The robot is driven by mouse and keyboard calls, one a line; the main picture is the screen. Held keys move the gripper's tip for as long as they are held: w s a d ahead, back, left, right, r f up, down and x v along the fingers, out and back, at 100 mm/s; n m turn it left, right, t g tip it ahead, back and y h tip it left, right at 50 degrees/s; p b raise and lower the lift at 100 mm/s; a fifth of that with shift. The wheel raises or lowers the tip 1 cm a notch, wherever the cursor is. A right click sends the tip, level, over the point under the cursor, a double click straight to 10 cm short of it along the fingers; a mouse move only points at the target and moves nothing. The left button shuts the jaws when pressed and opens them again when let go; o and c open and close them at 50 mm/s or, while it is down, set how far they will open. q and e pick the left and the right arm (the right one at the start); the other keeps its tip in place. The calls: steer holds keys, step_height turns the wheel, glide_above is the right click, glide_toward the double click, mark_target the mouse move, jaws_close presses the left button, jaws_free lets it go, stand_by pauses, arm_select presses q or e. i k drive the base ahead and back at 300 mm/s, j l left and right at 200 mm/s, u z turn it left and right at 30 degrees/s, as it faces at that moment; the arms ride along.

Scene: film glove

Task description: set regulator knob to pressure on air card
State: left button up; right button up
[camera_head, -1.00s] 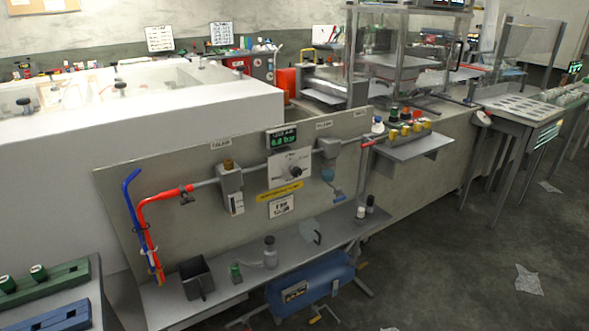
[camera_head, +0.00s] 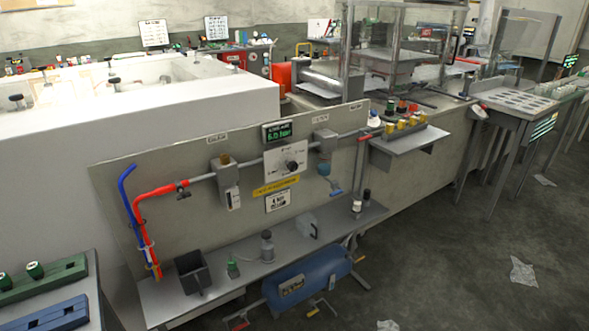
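The regulator knob (camera_head: 292,165) is a small dark knob on a white dial plate (camera_head: 272,160), mounted on an upright grey panel (camera_head: 195,225). A display (camera_head: 277,131) with green digits, which seem to read about 6.0 bar, sits just above the dial. A yellow label strip (camera_head: 276,186) is below the dial. A white card (camera_head: 278,201) with dark print hangs under the strip; it is probably the air card, but its text is too small to read. Neither of my grippers shows in this view.
A shelf (camera_head: 225,275) below the panel holds a black bin (camera_head: 193,272), a green bottle (camera_head: 233,268) and a grey bottle (camera_head: 267,246). A blue tank (camera_head: 308,279) is under it. Green (camera_head: 40,280) and blue (camera_head: 45,316) blocks stand at left.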

mark_target(293, 166)
steer(key=i+l+u, duration=0.1)
steer(key=i+l, duration=0.2)
steer(key=i+l+u, duration=0.1)
steer(key=i+l, duration=0.15)
steer(key=l, duration=0.2)
steer(key=i+l, duration=0.25)
steer(key=l, duration=0.15)
steer(key=i+l+u, duration=0.15)
steer(key=l, duration=0.25)
steer(key=i+l+u, duration=0.1)
steer(key=i+l, duration=0.25)
steer(key=l, duration=0.1)
